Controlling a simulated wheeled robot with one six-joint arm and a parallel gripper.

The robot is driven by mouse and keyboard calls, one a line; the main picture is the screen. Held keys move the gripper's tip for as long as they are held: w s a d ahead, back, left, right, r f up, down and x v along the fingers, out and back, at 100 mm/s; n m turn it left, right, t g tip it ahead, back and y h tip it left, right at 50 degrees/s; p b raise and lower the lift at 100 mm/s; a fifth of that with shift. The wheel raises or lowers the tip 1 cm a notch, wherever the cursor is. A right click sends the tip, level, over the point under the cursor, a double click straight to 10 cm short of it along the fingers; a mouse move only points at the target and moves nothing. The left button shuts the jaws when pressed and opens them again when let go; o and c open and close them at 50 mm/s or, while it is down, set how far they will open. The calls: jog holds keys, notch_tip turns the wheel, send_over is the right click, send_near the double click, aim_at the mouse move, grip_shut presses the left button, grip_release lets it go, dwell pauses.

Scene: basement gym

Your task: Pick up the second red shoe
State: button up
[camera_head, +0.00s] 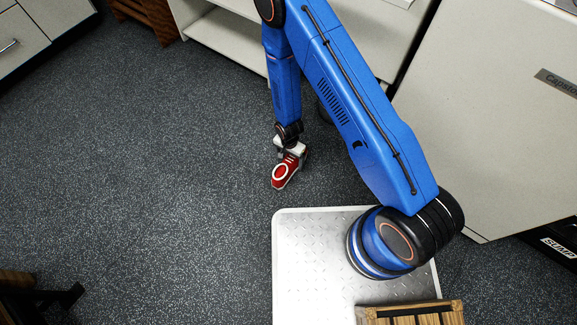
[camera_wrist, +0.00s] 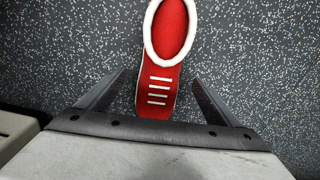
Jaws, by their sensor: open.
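A red shoe (camera_head: 286,171) with a white collar and white laces lies on the dark speckled floor. In the wrist view the red shoe (camera_wrist: 158,82) reaches between the two fingers, with its laced end nearest the palm and its white-rimmed opening farther out. My gripper (camera_wrist: 158,85) is open, with one finger on each side of the shoe and a visible gap on both sides. In the head view my gripper (camera_head: 289,151) points down at the shoe, and the far end of the shoe is partly hidden by it. No other shoe is in view.
A pale shelf unit (camera_head: 215,52) stands behind the arm, and a large pale cabinet (camera_head: 495,110) stands at the right. A wooden crate (camera_head: 410,314) is at the bottom of the head view. The floor left of the shoe is clear.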

jog(key=shift+s+a+f, duration=0.1)
jog(key=shift+f, duration=1.3)
jog(key=shift+s+a+f, duration=0.1)
jog(key=shift+f, duration=1.25)
jog(key=c, duration=1.3)
jog(key=shift+r, duration=0.1)
